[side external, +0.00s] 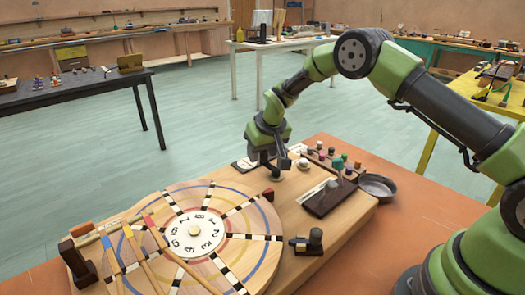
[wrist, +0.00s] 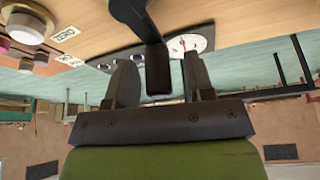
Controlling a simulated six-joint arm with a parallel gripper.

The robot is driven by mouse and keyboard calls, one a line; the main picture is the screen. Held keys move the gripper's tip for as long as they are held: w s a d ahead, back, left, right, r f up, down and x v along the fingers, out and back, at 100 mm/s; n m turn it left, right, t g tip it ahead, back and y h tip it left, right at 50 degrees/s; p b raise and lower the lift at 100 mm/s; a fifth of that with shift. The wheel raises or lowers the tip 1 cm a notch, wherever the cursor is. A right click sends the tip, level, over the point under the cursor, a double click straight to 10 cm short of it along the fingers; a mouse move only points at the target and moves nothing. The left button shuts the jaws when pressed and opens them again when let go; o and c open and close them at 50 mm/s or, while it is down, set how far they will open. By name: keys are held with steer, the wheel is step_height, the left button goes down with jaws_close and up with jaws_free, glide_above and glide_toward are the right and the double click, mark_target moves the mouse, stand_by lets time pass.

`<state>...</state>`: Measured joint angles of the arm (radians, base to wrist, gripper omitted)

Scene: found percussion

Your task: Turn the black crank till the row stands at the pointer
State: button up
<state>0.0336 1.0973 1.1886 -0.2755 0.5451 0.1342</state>
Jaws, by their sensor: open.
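The round wooden wheel (side external: 255,222) lies flat on the board, with coloured rings, black-and-white rows (side external: 238,208) and a white numbered hub (side external: 194,233). A small dark red block (side external: 268,194), perhaps the pointer, stands at its right edge. My gripper (side external: 271,166) is low over the board's far side, beyond the wheel. In the wrist view my gripper (wrist: 160,82) is open, a finger on each side of the black crank's handle (wrist: 157,68). The crank arm (wrist: 128,12) runs off the top edge. Whether the fingers touch the handle, I cannot tell.
A white dial (wrist: 190,44) lies behind the handle. Several coloured knobs (side external: 338,163), a dark plate (side external: 328,198) and a metal bowl (side external: 378,186) are to the right. A dark block with a knob (side external: 308,241) is near the wheel. Sticks (side external: 153,231) cross the wheel's left.

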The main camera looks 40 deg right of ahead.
jaws_close()
steer(key=shift+a, duration=0.1)
stand_by(0.3)
steer(key=n, duration=0.1)
steer(key=a+n+y, duration=0.1)
steer(key=shift+n, duration=0.4)
steer(key=a+n, duration=0.1)
steer(key=n+y, duration=0.1)
steer(key=n, duration=0.1)
steer(key=shift+s+a+n+y, duration=0.3)
steer(key=shift+s+a, duration=0.05)
steer(key=n, duration=0.1)
steer(key=s+a+n+g+y, duration=0.1)
steer(key=n, duration=0.3)
steer(key=shift+s+a+g+y, duration=0.3)
steer(key=shift+n, duration=0.3)
